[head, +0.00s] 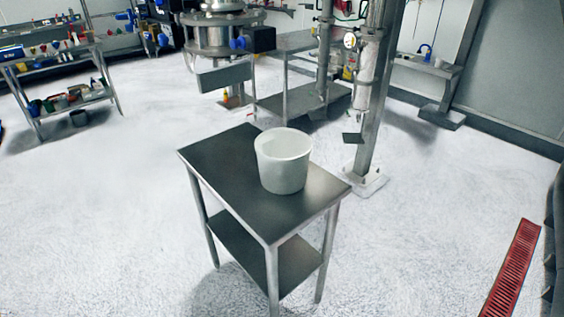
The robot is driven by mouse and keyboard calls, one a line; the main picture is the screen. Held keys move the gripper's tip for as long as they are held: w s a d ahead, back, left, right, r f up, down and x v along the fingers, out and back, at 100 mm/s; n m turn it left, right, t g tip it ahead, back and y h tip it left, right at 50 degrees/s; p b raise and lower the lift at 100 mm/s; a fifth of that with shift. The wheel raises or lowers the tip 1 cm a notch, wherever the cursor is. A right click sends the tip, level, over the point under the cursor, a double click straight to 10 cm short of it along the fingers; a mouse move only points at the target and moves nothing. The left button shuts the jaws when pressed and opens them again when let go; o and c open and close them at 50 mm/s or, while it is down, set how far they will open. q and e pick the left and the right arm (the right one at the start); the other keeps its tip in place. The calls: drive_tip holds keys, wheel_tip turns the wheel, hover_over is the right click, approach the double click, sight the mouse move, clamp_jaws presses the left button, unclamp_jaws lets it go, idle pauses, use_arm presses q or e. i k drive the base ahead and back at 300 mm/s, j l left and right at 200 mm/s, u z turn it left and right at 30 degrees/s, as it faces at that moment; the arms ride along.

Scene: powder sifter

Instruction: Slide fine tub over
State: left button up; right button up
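A white tub (283,165), open at the top, stands upright on the top of a small metal table (225,165). It sits right of the table's middle, near the back right edge. The inside of the tub shows only in part, and I cannot tell whether anything is in it. Neither of my grippers shows in the head view, and nothing touches the tub except the table top.
A metal sifter machine (212,35) stands behind the table. A steel post (370,110) on a floor plate stands behind right. A shelf (60,85) with several containers is at the far left. A red floor grate (512,268) lies at right. Floor around the table is clear.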

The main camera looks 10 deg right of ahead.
sight(283, 154)
drive_tip(key=z, duration=1.35)
drive_tip(key=j+z, duration=0.25)
drive_tip(key=i+j, duration=0.1)
drive_tip(key=j, duration=0.35)
drive_tip(key=i+j, duration=0.15)
drive_tip(key=j, duration=0.35)
drive_tip(key=i+j, duration=0.1)
drive_tip(key=j, duration=0.35)
drive_tip(key=i+j, duration=0.15)
drive_tip(key=j, duration=0.3)
